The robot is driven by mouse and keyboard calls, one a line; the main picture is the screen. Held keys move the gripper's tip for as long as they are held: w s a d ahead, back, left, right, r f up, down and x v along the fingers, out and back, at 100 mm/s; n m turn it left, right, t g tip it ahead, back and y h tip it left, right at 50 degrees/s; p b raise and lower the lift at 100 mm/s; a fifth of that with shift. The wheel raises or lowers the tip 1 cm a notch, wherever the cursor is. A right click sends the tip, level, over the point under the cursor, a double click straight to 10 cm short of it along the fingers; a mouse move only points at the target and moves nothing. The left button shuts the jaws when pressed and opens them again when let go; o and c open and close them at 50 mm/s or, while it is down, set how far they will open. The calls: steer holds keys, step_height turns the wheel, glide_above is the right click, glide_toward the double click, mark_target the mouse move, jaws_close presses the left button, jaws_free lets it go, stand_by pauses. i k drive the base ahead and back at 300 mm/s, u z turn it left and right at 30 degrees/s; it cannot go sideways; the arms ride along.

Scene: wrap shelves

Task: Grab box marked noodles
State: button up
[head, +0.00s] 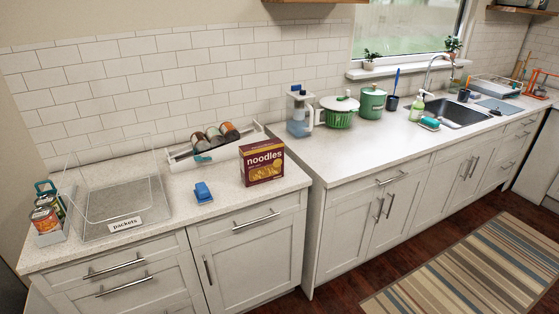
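The box marked noodles (262,164) stands upright on the left counter, near its right end. My gripper is not in view.
A clear bin labelled packets (124,225) and a small rack of cans (47,214) stand at the left. A white rack with cans (214,143) is behind the box, and a blue item (203,193) lies to its left. Bare counter (240,200) lies in front.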

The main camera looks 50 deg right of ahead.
mark_target(262, 162)
steer(key=u, duration=1.65)
steer(key=k, duration=0.1)
steer(key=z, duration=3)
steer(key=k, duration=0.9)
steer(key=u, duration=0.2)
steer(key=i, duration=0.65)
